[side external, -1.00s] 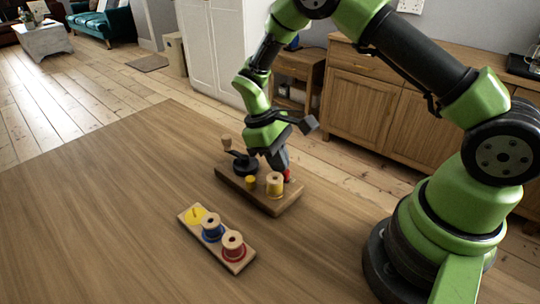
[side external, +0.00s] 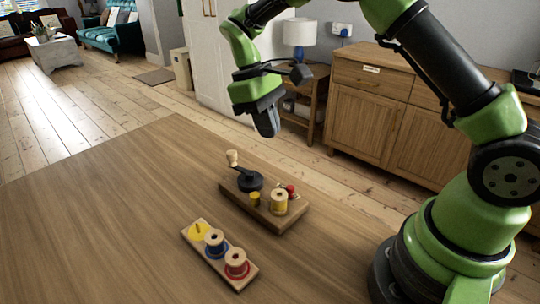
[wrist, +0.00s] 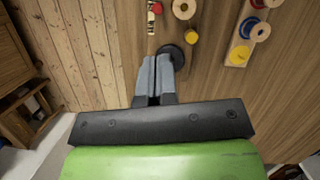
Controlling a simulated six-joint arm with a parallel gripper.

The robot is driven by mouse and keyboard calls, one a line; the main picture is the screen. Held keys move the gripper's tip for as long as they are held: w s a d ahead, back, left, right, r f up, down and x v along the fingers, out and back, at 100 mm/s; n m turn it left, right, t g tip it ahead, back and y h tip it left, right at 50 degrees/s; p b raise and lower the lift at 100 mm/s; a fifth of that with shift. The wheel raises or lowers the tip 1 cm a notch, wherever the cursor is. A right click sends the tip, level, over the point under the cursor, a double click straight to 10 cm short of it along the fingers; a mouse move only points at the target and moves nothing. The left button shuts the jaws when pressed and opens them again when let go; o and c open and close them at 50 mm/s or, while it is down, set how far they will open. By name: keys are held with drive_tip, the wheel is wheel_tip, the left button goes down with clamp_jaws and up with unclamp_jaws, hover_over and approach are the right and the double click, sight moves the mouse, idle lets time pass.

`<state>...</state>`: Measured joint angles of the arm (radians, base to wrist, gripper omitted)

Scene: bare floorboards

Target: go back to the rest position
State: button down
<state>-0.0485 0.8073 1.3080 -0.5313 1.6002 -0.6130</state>
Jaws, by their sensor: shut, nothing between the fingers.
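My gripper (side external: 267,122) is shut and empty, raised well above the table in the side view. In the wrist view my gripper (wrist: 154,98) shows its two fingers side by side with nothing between them. Below it stands a wooden block (side external: 236,197) with a black crank with a wooden knob (side external: 249,180), a yellow peg (side external: 255,198), a spool with yellow (side external: 279,202) and a small red part (side external: 291,190). The spool (wrist: 184,9) and the yellow peg (wrist: 191,37) also show in the wrist view.
A wooden board (side external: 213,263) lies in front with a yellow disc with a peg (side external: 199,231), a blue spool (side external: 215,240) and a red spool (side external: 236,263). The table (side external: 100,220) is clear to the left. A wooden cabinet (side external: 365,115) and a lamp (side external: 299,35) stand behind.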

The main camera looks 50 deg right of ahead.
drive_tip(key=s+a+r+m+t+y, duration=0.1)
drive_tip(key=s+r+t, duration=0.25)
drive_tip(key=r, duration=0.25)
drive_tip(key=s+r+m+t+y, duration=0.1)
drive_tip(key=s+r+m+t, duration=0.1)
drive_tip(key=s+r, duration=0.3)
drive_tip(key=s+a+r+m+t, duration=0.1)
drive_tip(key=s+r+m+t, duration=0.2)
drive_tip(key=s, duration=0.8)
drive_tip(key=shift+t+y, duration=0.4)
drive_tip(key=shift+t, duration=0.75)
